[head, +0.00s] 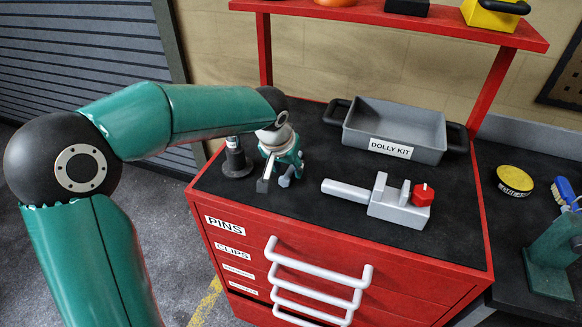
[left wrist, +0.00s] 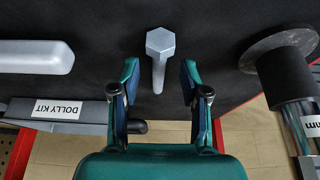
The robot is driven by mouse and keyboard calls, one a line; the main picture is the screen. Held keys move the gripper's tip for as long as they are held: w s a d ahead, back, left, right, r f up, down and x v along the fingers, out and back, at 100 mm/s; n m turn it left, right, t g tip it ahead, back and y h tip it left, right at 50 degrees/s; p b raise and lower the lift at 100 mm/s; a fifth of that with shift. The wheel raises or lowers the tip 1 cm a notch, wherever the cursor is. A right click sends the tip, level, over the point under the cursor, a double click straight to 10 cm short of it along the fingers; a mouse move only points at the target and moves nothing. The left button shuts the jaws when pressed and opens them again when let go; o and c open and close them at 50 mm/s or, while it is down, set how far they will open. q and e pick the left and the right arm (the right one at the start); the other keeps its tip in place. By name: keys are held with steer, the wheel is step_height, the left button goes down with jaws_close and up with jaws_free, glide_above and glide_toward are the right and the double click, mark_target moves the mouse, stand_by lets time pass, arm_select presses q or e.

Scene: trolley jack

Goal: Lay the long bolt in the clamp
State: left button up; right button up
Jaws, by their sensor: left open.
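The long bolt (left wrist: 160,42) is grey with a hexagonal head; in the left wrist view it is ahead of my open left gripper (left wrist: 160,85), its shank reaching between the fingers. In the head view the bolt (head: 264,184) is low on the black trolley top, its head towards the front. My left gripper (head: 281,163) is just above it and hides part of the shank. I see no contact. The clamp (head: 395,207) is a grey block with upright plates, a red knob and a thick grey bar to its left. My right gripper is not in view.
A dark post on a round base (head: 236,160) stands to the left. The grey DOLLY KIT tray (head: 425,130) is at the back right. A red shelf (head: 400,17) spans above. Black mat lies clear between gripper and clamp.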

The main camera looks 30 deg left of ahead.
mark_target(289, 172)
arm_select(q)
steer(key=shift+x, duration=0.85)
jaws_close()
steer(key=shift+r, duration=0.2)
steer(key=shift+r, duration=0.55)
step_height(289, 172, up, 19)
steer(key=p, duration=0.2)
steer(key=shift+f, duration=0.2)
